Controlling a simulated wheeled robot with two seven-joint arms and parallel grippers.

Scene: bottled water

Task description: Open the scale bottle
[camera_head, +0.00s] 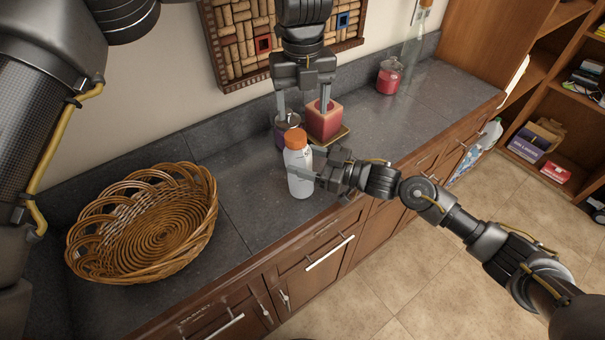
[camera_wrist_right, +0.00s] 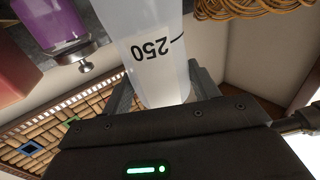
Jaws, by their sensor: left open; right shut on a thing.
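The scale bottle (camera_head: 299,168) is white and translucent with an orange cap (camera_head: 296,138). It stands upright at the front of the dark counter in the head view. My right gripper (camera_head: 318,168) is shut on the bottle's body from the right. In the right wrist view the bottle (camera_wrist_right: 150,55) fills the top middle, with a "250" mark; its cap is out of that view. My left gripper (camera_head: 304,105) points down, open, above and behind the bottle, near a purple jar and a red candle. It is apart from the cap.
A purple jar (camera_head: 287,123) and a red square candle (camera_head: 324,120) on a small tray stand close behind the bottle. A wicker basket (camera_head: 145,225) is on the left. A red jar (camera_head: 388,77) and a clear bottle (camera_head: 413,45) stand at the far right of the counter (camera_head: 250,205).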

